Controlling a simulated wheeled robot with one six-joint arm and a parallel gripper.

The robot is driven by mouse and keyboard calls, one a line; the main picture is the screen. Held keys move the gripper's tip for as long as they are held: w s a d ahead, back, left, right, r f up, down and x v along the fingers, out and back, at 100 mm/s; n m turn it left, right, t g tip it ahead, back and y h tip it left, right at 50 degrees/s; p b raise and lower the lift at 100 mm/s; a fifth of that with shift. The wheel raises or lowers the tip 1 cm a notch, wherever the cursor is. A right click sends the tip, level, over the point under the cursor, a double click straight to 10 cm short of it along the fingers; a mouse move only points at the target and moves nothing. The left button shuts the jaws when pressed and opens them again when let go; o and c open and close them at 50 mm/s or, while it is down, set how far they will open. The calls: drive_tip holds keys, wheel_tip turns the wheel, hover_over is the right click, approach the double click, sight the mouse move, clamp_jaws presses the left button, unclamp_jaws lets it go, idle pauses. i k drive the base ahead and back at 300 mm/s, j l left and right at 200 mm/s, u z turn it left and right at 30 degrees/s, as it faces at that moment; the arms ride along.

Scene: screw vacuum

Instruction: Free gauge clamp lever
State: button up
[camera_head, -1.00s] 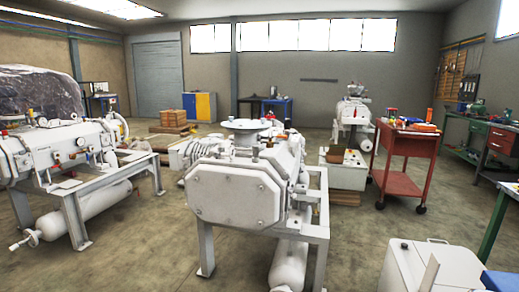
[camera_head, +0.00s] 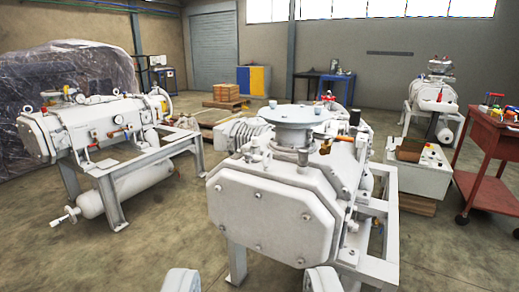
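A white screw vacuum pump (camera_head: 269,222) with an octagonal bolted end plate stands on a grey frame in the middle. A round flange (camera_head: 293,115) sits on top of it. A small orange-brown part (camera_head: 325,147) shows beside the flange; I cannot tell whether it is the clamp lever. A second white pump unit (camera_head: 95,122) at left carries small gauges and fittings, too small to make out. The rounded tips of my gripper (camera_head: 252,281) show at the bottom edge, wide apart with nothing between them, short of the middle pump.
A red cart (camera_head: 490,160) with tools stands at right. A white control box (camera_head: 418,172) lies behind the middle pump. A plastic-wrapped bulk (camera_head: 75,65) fills the far left. Concrete floor (camera_head: 150,245) is clear between the two pumps.

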sight(248, 156)
drive_tip(key=i+l+u, duration=0.1)
drive_tip(key=i+l, duration=0.15)
drive_tip(key=i, duration=0.15)
drive_tip(key=i+l+u, duration=0.1)
drive_tip(key=i+l, duration=0.15)
drive_tip(key=i, duration=0.15)
